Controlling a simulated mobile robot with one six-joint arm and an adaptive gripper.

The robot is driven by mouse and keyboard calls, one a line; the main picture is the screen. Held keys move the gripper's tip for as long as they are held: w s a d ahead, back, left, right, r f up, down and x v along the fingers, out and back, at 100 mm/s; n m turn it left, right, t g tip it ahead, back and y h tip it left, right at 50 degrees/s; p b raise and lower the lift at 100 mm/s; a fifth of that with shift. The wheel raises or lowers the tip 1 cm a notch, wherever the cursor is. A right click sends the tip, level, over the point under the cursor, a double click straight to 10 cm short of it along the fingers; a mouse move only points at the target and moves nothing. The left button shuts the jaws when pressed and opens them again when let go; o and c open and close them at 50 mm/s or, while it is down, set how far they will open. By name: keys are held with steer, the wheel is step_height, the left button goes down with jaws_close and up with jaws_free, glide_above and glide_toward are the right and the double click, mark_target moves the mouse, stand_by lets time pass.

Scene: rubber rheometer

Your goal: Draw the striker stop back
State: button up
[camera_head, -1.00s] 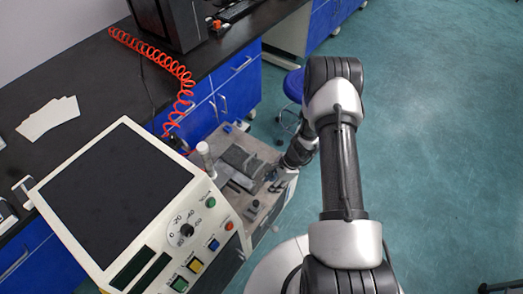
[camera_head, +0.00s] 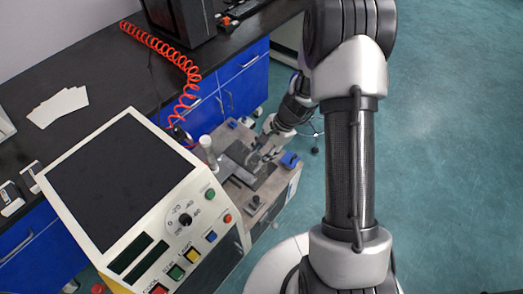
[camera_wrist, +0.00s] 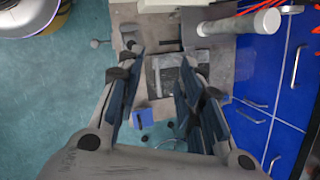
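The machine's low grey platform (camera_head: 274,191) stands beside the control box and carries dark metal blocks. A blue block (camera_head: 290,159) sits near its right edge; it also shows in the wrist view (camera_wrist: 142,117). A dark grey plate (camera_wrist: 167,75) lies between my fingers in the wrist view. I cannot tell which part is the striker stop. My gripper (camera_wrist: 160,58) is open, with its fingers apart above the platform and nothing seen between the tips. In the head view, my gripper (camera_head: 262,146) is over the far part of the platform, partly hidden by its own wrist.
The control box (camera_head: 120,185) with coloured buttons stands left of the platform. A pale upright cylinder (camera_head: 208,152) rises between them. An orange coiled hose (camera_head: 172,55) hangs over the dark bench (camera_head: 75,75). Blue cabinets (camera_head: 240,80) stand behind. Open floor (camera_head: 450,150) lies to the right.

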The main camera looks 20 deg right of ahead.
steer(key=shift+a+r, duration=0.2)
steer(key=shift+r, duration=0.4)
